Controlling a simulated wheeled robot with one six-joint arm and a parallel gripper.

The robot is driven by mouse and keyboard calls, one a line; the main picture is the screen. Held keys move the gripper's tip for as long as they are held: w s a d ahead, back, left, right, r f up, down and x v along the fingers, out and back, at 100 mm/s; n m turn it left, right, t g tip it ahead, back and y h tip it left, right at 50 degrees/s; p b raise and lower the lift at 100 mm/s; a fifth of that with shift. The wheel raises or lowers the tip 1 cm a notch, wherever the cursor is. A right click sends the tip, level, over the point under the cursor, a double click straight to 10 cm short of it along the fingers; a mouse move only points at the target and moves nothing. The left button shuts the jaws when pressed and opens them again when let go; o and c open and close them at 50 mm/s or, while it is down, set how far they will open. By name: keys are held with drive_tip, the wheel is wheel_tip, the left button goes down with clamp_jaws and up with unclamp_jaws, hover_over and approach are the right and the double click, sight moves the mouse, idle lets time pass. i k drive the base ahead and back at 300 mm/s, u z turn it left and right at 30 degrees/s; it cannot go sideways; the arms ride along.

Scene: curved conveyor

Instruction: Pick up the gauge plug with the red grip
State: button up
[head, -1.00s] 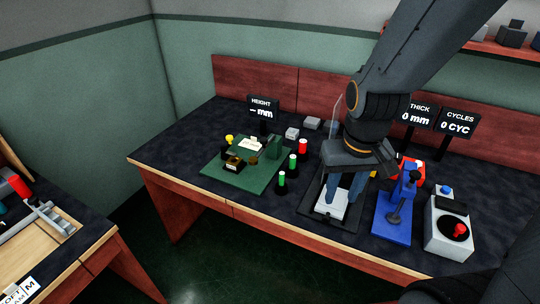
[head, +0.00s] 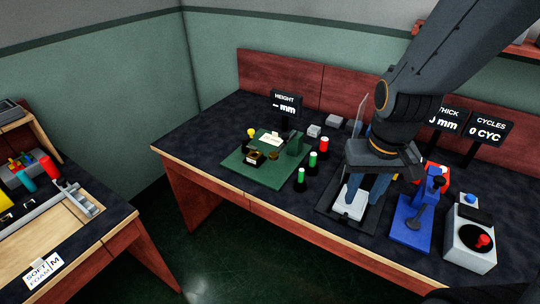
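The gauge plug with the red grip (head: 324,146) stands upright on the dark bench, at the back of a short row. Two plugs with green grips stand in front of it, one (head: 313,160) close by and one (head: 300,178) nearer the bench's front edge. My gripper (head: 364,196) points down to the right of the plugs, over a pale block on a dark plate (head: 350,213). Its two fingers are apart, with the pale block showing between them. It is clear of the red plug.
A green board (head: 240,165) with small fixtures lies left of the plugs. A clear upright panel (head: 362,112) stands behind my gripper. Another table (head: 110,225) is at left.

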sight(324, 143)
drive_tip(key=k, duration=0.65)
drive_tip(key=u, duration=0.6)
drive_tip(key=i, duration=1.2)
drive_tip(key=z, duration=0.55)
drive_tip(key=i, duration=0.4)
drive_tip(key=z, duration=0.45)
